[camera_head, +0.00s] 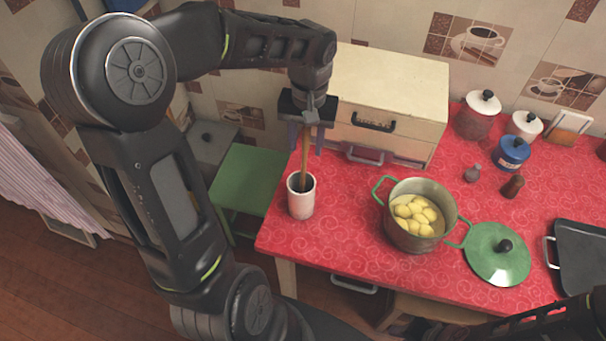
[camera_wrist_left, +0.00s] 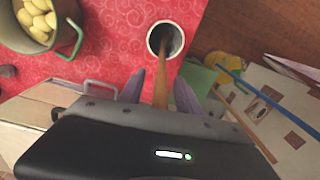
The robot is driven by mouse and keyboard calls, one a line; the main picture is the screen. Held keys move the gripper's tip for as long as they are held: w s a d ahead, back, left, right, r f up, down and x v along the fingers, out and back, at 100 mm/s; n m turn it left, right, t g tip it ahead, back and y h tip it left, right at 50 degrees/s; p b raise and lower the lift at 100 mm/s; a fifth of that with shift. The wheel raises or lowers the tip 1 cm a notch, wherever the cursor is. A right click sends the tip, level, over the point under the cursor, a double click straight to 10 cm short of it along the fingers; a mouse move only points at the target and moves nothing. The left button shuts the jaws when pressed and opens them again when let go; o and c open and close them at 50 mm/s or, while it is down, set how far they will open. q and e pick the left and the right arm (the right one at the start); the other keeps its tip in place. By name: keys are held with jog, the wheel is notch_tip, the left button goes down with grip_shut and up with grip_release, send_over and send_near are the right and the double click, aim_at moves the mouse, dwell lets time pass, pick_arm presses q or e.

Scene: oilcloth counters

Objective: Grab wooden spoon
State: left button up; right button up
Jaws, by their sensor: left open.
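The wooden spoon (camera_head: 304,165) stands upright in a white cup (camera_head: 301,203) near the left end of the red counter. Its handle sticks up out of the cup; its lower end is hidden inside. My left gripper (camera_head: 305,148) is above the cup, pointing down, with its two fingers apart on either side of the handle. In the left wrist view the handle (camera_wrist_left: 161,88) runs between the open fingertips (camera_wrist_left: 159,88) toward the white cup (camera_wrist_left: 165,40). I cannot tell whether a finger touches it. My right gripper is not in view.
A pot of potatoes (camera_head: 417,222) stands right of the cup, with a green lid (camera_head: 497,253) beside it. A cream bread box (camera_head: 387,95) stands behind the gripper. Several jars (camera_head: 512,153) and a dark pan (camera_head: 582,258) are farther right. A green stool (camera_head: 245,182) is left of the counter.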

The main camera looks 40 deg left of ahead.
pick_arm(q)
grip_shut()
dwell(0.5)
dwell(1.0)
